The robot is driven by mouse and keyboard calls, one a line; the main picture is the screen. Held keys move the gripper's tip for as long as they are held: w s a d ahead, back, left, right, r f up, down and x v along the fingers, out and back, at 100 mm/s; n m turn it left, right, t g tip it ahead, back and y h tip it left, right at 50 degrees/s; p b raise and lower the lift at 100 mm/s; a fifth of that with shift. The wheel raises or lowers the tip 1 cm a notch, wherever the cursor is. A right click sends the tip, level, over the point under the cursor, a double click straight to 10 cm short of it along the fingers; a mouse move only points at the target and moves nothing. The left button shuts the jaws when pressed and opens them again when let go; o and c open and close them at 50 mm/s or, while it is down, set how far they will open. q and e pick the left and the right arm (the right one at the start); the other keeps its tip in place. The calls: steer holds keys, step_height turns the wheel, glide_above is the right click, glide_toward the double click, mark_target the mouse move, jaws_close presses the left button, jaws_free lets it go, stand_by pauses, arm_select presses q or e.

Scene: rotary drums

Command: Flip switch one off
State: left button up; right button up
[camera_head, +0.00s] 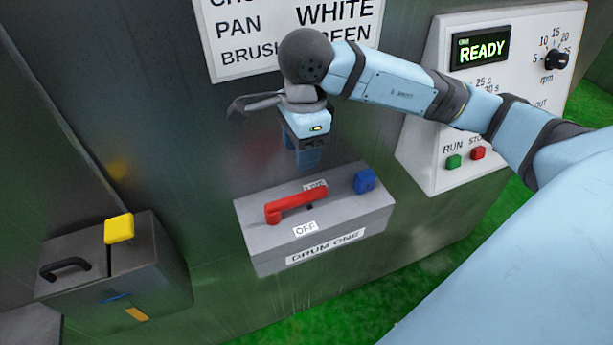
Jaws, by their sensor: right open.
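The grey switch box labelled DRUM ONE (335,243) has a red lever (297,202) on its top face. The lever lies slantwise between an OFF label (305,229) on the near side and another label (314,186) on the far side, which it partly covers. A blue block (365,181) sits at the right end of the box. My right gripper (309,160) is open and empty, pointing down above the far edge of the box, apart from the lever. My left gripper is not in view.
A panel (430,155) with a READY display (481,48), a dial and green and red buttons stands at the right. A grey box (160,265) with a yellow knob (119,228) is at the left. A white sign (235,62) hangs on the metal wall behind.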

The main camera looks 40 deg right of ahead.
mark_target(307, 193)
steer(key=shift+h, duration=0.4)
steer(key=f, duration=0.4)
steer(key=d+f+b, duration=0.1)
steer(key=f, duration=0.8)
steer(key=shift+w+d+f, duration=0.15)
steer(key=shift+d+f, duration=0.05)
steer(key=shift+d, duration=0.05)
jaws_close()
